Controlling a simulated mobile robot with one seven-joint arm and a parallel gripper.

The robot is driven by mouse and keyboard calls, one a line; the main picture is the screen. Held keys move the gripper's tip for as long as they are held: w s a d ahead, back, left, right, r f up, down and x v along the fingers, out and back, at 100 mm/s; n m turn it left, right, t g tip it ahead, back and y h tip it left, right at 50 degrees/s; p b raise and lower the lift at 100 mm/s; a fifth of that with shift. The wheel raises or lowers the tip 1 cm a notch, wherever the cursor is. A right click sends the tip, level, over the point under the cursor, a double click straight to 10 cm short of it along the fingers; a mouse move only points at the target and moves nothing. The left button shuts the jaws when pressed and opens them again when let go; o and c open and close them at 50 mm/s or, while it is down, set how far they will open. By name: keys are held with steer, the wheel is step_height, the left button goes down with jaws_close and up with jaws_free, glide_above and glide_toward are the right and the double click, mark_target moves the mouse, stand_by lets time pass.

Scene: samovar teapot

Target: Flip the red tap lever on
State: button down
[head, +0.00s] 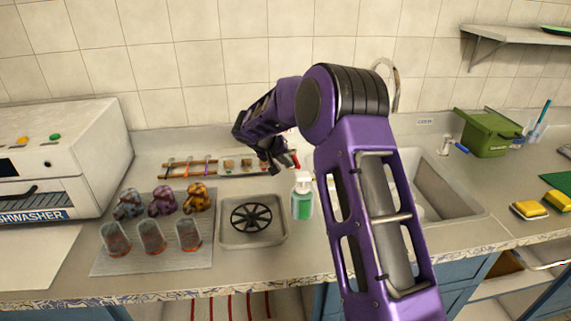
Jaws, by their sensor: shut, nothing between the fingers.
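A small red piece, which looks like the tap lever (296,160), shows just right of my gripper (281,168) at the back of the counter. My gripper is shut and empty, pointing down beside the red piece. I cannot tell whether they touch. What the lever is mounted on is hidden behind my purple arm, so its on or off position cannot be read.
A green soap bottle (302,202) stands just in front of my gripper. A square tray with a black round grate (251,217) lies left of it. A sink (450,195) is right of my arm.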

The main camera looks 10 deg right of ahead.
steer(key=shift+s+d+f+n+t+y+b, duration=0.15)
steer(key=shift+d+n+t+y+b, duration=0.45)
steer(key=shift+d+n+b, duration=0.7)
steer(key=d+n+y, duration=0.1)
steer(key=d+n+y+p, duration=0.1)
steer(key=d+n+t+y+p, duration=0.1)
steer(key=d+n, duration=0.1)
steer(key=shift+w+d+r, duration=0.1)
steer(key=shift+w+r, duration=0.1)
steer(key=shift+r, duration=0.1)
steer(key=shift+w+d+p, duration=0.2)
steer(key=shift+d+p, duration=0.05)
steer(key=shift+p, duration=0.05)
steer(key=shift+w+d+p, duration=0.4)
steer(key=shift+w+d, duration=0.05)
steer(key=shift+d, duration=0.25)
steer(key=shift+w+d+p, duration=0.4)
steer(key=shift+w+d, duration=0.05)
steer(key=shift+d, duration=0.25)
steer(key=shift+w+d, duration=0.1)
steer(key=shift+d, duration=0.05)
